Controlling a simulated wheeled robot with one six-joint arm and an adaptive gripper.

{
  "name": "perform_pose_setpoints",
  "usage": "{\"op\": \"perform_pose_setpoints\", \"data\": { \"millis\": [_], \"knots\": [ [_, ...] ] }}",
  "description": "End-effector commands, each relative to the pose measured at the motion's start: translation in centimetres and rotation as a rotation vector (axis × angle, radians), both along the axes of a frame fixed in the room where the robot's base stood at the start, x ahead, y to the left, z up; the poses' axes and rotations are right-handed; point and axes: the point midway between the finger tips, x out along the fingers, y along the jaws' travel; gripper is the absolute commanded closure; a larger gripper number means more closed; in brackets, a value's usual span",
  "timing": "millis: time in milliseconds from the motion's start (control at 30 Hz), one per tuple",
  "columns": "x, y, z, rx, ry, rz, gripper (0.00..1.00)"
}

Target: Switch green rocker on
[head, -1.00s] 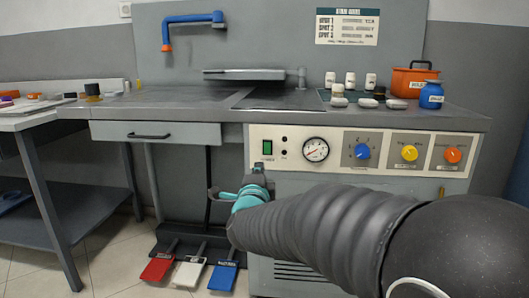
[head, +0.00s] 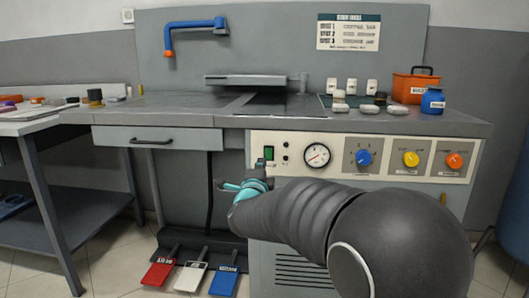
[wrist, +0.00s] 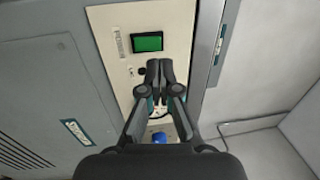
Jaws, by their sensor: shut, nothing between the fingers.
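The green rocker (head: 269,153) sits at the left end of the cream control panel (head: 330,157) on the front of the grey machine. In the wrist view the green rocker (wrist: 147,43) is a bright green rectangle in a dark frame. My gripper (head: 261,165) is shut and empty, with its tips close to the panel just below the rocker. In the wrist view the gripper (wrist: 160,68) shows its tips together, below and slightly right of the rocker. I cannot tell whether they touch the panel or which way the rocker is tilted.
Right of the rocker are a round gauge (head: 317,155), a blue knob (head: 363,157), a yellow knob (head: 411,159) and an orange knob (head: 454,161). A drawer (head: 158,139) is at left. Red, white and blue pedals (head: 190,277) are on the floor below.

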Motion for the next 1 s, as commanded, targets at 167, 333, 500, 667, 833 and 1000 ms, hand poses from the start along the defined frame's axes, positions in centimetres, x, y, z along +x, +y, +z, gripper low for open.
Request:
{"op": "perform_pose_setpoints", "data": {
  "millis": [167,333,500,667,833,1000],
  "knots": [
    [3.4,-0.2,0.5,-0.001,0.000,-0.002,1.00],
    [5.9,-0.3,0.9,-0.001,-0.001,-0.001,1.00],
    [7.3,-0.2,1.1,-0.001,0.000,0.001,1.00],
    [7.8,-0.3,1.1,-0.001,-0.001,0.001,1.00],
    [7.8,-0.3,1.1,-0.001,-0.001,0.001,1.00],
    [7.8,-0.3,1.3,-0.001,0.005,0.000,1.00]
  ]
}}
